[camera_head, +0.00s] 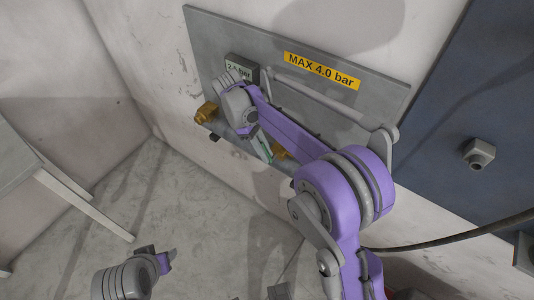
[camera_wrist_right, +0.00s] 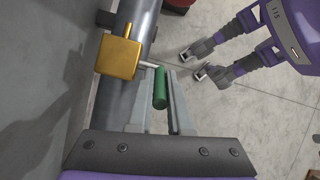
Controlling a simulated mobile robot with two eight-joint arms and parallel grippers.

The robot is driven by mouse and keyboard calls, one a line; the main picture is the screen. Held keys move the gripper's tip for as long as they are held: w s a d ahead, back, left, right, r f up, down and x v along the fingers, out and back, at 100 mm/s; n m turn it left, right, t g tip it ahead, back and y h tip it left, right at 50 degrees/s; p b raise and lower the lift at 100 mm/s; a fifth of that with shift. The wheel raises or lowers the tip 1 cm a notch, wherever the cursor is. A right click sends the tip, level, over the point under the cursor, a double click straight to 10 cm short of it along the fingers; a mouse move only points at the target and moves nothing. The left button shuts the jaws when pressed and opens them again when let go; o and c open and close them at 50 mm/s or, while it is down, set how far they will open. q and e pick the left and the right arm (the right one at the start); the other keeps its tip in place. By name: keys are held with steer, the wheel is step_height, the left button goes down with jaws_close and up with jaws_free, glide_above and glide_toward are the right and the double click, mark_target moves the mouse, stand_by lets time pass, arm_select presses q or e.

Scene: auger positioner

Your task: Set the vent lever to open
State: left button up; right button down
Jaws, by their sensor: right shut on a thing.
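The vent lever (camera_wrist_right: 160,88) shows in the right wrist view as a green grip on a thin metal rod. The rod comes from a brass block (camera_wrist_right: 118,55) beside a dark pipe. My right gripper (camera_head: 262,148) is at the lower edge of the wall panel in the head view. In the right wrist view, its fingers are shut on the green grip, one on each side. My left gripper (camera_head: 158,258) is low at the left in the head view, away from the panel. Its two fingers stand apart in the right wrist view (camera_wrist_right: 193,64), with nothing between them.
The grey panel (camera_head: 225,45) carries a small pressure display (camera_head: 238,66) and a yellow "MAX 4.0 bar" label (camera_head: 322,70). A brass fitting (camera_head: 207,112) sticks out at its left. A pale table (camera_head: 80,200) stands at far left. The floor below is mostly clear.

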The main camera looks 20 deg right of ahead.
steer(key=shift+w+a+f+g+h, duration=0.1)
steer(key=shift+w+g+h, duration=0.05)
steer(key=shift+g+h, duration=0.3)
stand_by(0.3)
steer(key=c, duration=1.1)
jaws_free()
steer(key=v, duration=1.1)
steer(key=shift+f+p, duration=0.1)
steer(key=shift+p, duration=0.2)
